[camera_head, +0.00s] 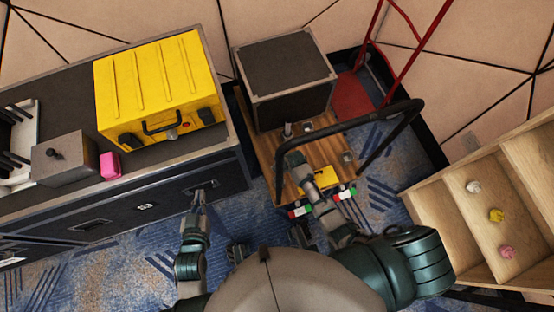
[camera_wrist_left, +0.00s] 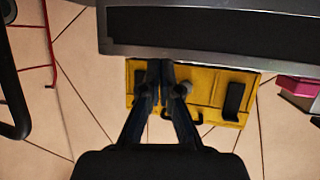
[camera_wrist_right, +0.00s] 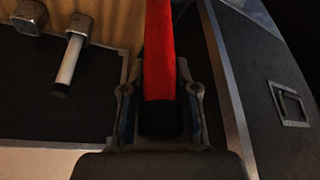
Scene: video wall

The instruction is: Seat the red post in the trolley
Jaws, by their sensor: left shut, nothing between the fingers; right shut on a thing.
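The trolley (camera_head: 264,158) has a wooden deck and a black bent handle (camera_head: 345,125), and carries a dark box (camera_head: 290,75). My right gripper (camera_wrist_right: 160,92) is shut on the red post (camera_wrist_right: 160,50), which has a black end, in the right wrist view. The right gripper (camera_head: 294,158) is over the trolley deck in the head view, where I cannot make out the post. The post's far end is out of frame, so its seating cannot be told. My left gripper (camera_head: 200,190) is shut and empty at the front of the dark cabinet; it also shows in the left wrist view (camera_wrist_left: 165,68).
A yellow case (camera_head: 160,85), a grey box (camera_head: 65,160) and a pink block (camera_head: 109,165) stand on the dark cabinet (camera_head: 80,105). A wooden shelf (camera_head: 440,215) with small coloured pieces is at right. A red hand truck (camera_head: 352,92) stands behind the trolley.

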